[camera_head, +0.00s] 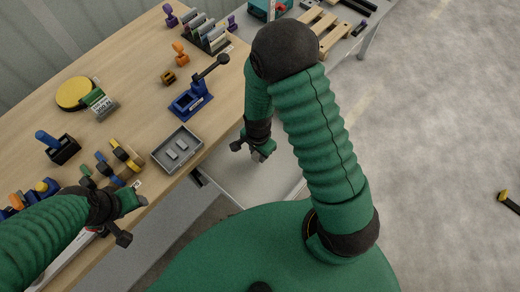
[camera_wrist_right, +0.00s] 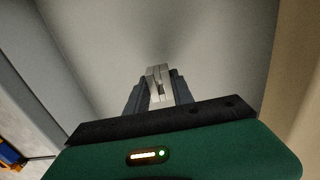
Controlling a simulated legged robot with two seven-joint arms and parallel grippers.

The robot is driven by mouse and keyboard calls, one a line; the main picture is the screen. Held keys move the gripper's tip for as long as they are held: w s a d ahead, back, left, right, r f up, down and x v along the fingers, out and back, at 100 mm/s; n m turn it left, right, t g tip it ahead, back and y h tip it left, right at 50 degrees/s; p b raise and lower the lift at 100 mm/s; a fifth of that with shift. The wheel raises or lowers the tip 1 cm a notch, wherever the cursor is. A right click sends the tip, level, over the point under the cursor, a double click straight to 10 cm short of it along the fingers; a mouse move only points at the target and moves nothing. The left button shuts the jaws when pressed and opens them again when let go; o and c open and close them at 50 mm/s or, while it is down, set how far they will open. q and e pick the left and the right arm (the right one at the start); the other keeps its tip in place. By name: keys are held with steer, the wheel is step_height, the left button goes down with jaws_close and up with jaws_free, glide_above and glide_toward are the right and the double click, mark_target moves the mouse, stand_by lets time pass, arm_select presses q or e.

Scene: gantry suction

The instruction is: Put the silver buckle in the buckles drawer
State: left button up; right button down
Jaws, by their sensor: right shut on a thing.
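My right gripper (camera_head: 260,156) is over the open drawer (camera_head: 262,182) below the workbench edge. In the right wrist view it is shut on a small silver buckle (camera_wrist_right: 158,84), held between the dark fingertips. The drawer's bare, pale floor (camera_wrist_right: 190,40) fills most of that view, with a wall on either side. I cannot tell whether the buckle touches the floor. No label shows on the drawer. My left gripper (camera_head: 131,217) is at the bench's front edge, and its fingers are too unclear to tell open from shut.
A grey tray (camera_head: 158,157) with small silver pieces stands on the bench (camera_head: 135,55) near its front edge. A blue press (camera_head: 190,103), a yellow disc (camera_head: 74,93), and racks of coloured tools stand around it. A pallet (camera_head: 325,30) lies at the back.

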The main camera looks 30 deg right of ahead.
steer(key=shift+w+d+f, duration=0.1)
steer(key=shift+w+d, duration=0.5)
steer(key=shift+d, duration=0.1)
steer(key=shift+w+d+f, duration=0.15)
steer(key=shift+w, duration=0.05)
steer(key=f, duration=0.3)
steer(key=shift+a+f, duration=0.1)
steer(key=shift+a, duration=0.15)
steer(key=shift+d+f, duration=0.1)
steer(key=shift+d, duration=0.15)
steer(key=c, duration=1.1)
jaws_free()
arm_select(q)
steer(key=shift+a+f, duration=0.25)
steer(key=shift+a, duration=0.05)
arm_select(e)
steer(key=shift+a, duration=0.1)
arm_select(q)
steer(key=shift+a, duration=0.1)
